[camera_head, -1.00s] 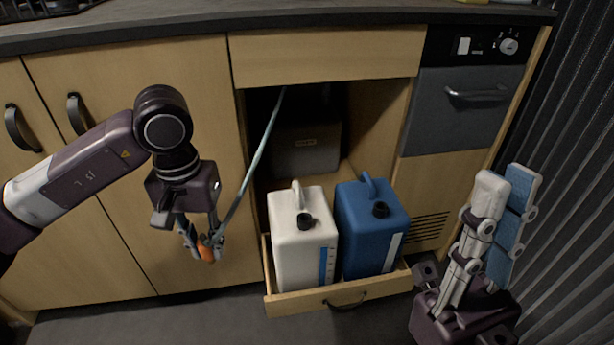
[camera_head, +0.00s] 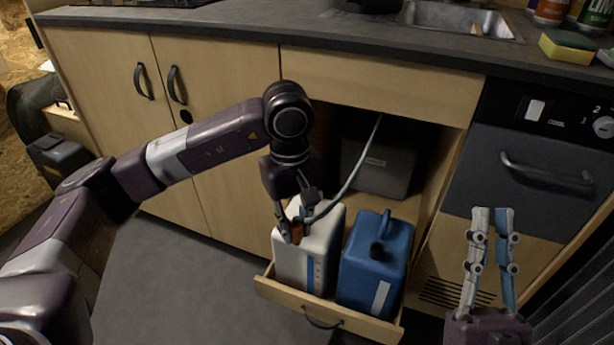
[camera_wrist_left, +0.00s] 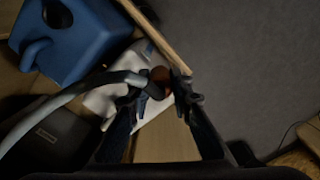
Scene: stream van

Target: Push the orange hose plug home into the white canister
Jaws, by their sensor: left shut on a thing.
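The orange hose plug (camera_head: 297,232) is between the fingers of my left gripper (camera_head: 290,234), which is shut on it. The plug is on the end of a pale grey hose (camera_head: 350,175). The white canister (camera_head: 322,245) stands in the pulled-out drawer, and my left gripper is over its left part. Its opening is hidden by the gripper. In the left wrist view the plug (camera_wrist_left: 160,75) shows dark orange between the fingertips, with the white canister (camera_wrist_left: 100,100) behind. I cannot tell whether the plug touches the canister. My right gripper (camera_head: 492,212) is open and empty.
A blue canister (camera_head: 372,262) with a black cap stands right beside the white one. The drawer (camera_head: 290,300) surrounds both low down. A grey box (camera_head: 378,168) sits in the cabinet behind. The worktop (camera_head: 300,38) runs above. The floor left of the drawer is clear.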

